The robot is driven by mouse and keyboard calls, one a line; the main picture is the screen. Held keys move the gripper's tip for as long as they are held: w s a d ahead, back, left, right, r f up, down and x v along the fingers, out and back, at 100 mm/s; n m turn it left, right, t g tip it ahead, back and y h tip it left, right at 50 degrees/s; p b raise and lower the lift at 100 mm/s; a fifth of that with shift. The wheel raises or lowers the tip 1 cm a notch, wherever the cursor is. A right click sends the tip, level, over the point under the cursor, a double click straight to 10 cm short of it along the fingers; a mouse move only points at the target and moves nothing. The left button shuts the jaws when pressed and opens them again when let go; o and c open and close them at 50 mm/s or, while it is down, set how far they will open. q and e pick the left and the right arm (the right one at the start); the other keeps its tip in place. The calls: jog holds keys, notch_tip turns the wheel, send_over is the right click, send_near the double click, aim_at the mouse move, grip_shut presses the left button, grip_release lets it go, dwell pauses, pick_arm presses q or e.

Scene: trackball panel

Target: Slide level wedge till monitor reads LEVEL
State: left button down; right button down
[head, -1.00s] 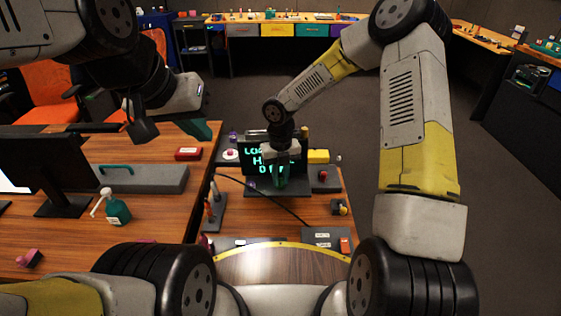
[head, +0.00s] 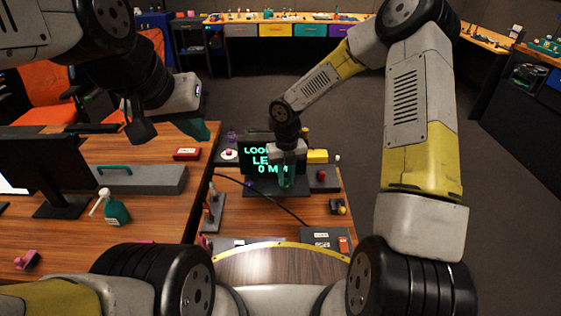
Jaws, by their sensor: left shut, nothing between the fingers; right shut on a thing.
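The monitor (head: 262,151) stands on the small wooden table in the middle of the head view. Its green text is partly covered by my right gripper; I can read "LOO", "LE" and "0 M". My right gripper (head: 287,183) points down in front of the monitor, low over the dark base plate (head: 262,192). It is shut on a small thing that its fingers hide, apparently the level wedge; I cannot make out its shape. My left gripper (head: 203,131) is shut and empty, raised above the left table, well away from the monitor.
A yellow block (head: 317,156), a dark box with a red button (head: 322,176) and a yellow-knobbed box (head: 338,207) sit right of the monitor. A black cable (head: 262,197) crosses the table. A green spray bottle (head: 116,211) and a grey case (head: 150,180) stand on the left table.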

jog(key=c, duration=1.3)
grip_release()
jog(key=shift+a, duration=0.1)
notch_tip(320, 180, up, 8)
jog(key=shift+f, duration=0.1)
